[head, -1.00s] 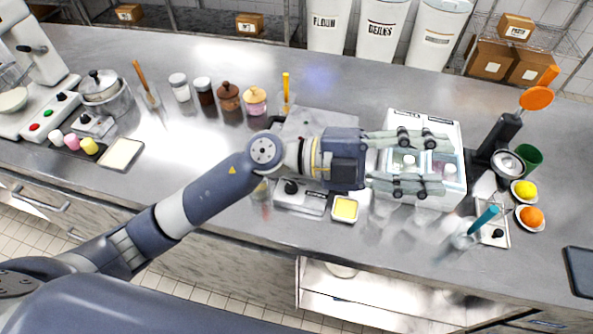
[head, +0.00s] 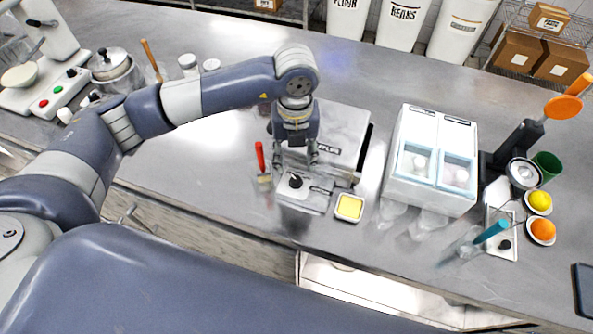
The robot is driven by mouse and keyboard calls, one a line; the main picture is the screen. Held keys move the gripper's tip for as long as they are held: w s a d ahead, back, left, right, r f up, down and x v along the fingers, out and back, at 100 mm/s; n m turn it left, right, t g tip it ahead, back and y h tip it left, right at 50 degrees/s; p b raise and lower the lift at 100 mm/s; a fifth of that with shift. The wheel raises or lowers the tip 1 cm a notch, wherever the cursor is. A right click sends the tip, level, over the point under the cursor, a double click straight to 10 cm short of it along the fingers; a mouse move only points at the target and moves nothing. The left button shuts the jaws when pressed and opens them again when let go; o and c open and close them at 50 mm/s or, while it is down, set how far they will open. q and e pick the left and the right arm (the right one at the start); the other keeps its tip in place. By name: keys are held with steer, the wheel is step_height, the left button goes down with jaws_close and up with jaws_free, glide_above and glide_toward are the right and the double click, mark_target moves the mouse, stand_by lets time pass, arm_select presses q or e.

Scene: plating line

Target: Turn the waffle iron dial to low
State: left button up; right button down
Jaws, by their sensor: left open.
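The waffle iron (head: 343,132) is a grey metal box with a lid in the middle of the counter. Its front panel (head: 318,197) carries a black dial (head: 295,182) with a light pointer mark; the setting is too small to read. My left gripper (head: 295,162) points down with its two fingers spread, just behind and above the dial. The fingers appear apart from the dial, and nothing is between them. My right gripper is out of view.
A white two-bin unit (head: 430,150) stands further right. The counter left of the brush is clear.

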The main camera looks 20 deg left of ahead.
mark_target(296, 179)
arm_select(q)
step_height(296, 179, down, 7)
steer(key=shift+f+p, duration=0.1)
steer(key=shift+p, duration=1.05)
steer(key=shift+f, duration=0.55)
jaws_close()
